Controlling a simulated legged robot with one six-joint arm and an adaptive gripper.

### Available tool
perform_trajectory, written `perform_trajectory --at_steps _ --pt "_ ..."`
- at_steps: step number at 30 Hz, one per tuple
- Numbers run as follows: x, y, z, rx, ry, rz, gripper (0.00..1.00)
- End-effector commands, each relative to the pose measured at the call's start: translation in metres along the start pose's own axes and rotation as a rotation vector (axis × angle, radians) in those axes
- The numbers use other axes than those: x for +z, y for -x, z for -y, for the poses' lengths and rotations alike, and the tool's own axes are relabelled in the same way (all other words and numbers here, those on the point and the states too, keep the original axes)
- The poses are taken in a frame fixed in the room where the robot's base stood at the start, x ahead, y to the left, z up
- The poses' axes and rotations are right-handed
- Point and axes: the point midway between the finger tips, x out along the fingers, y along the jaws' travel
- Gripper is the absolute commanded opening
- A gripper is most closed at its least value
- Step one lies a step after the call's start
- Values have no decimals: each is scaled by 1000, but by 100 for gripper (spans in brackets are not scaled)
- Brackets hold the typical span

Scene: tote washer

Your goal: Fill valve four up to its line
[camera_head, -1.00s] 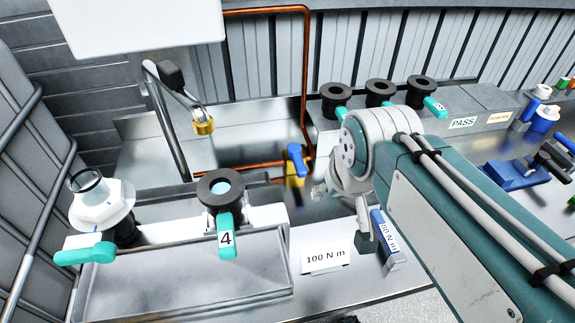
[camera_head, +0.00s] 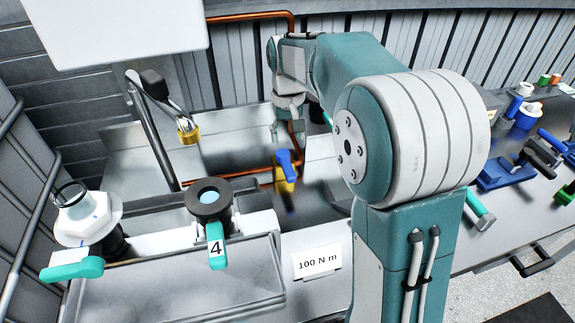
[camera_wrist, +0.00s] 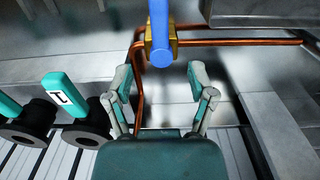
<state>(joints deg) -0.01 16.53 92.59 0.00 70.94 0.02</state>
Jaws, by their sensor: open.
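Valve four (camera_head: 216,246) has a teal handle marked 4 and a black round flange (camera_head: 210,197) with pale blue inside its opening. It stands on the bench at the left of the head view. A fill line on it cannot be made out. A blue lever (camera_head: 285,163) on a brass body stands on the copper pipe behind it. The lever also shows at the top of the wrist view (camera_wrist: 160,25). My gripper (camera_wrist: 160,78) is open and empty, with the lever beyond its fingertips, apart from them. In the head view my wrist hangs near the copper pipe; the fingertips are unclear.
A bent spout with a brass-coloured piece (camera_head: 188,132) hangs over the basin. A white fitting (camera_head: 88,218) with a teal handle stands at left. A 100 N m card (camera_head: 317,261) stands in front. Blue tools (camera_head: 505,172) lie at right. Black-flanged teal valves (camera_wrist: 62,95) show in the wrist view.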

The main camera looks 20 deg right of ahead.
Motion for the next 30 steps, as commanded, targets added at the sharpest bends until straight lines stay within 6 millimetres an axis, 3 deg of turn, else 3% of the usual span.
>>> perform_trajectory --at_steps 5,18,30 --pt "0 -20 0 0 0 3 71" --pt "0 -95 0 0 0 1 71" --pt "0 -107 0 0 0 -2 71"
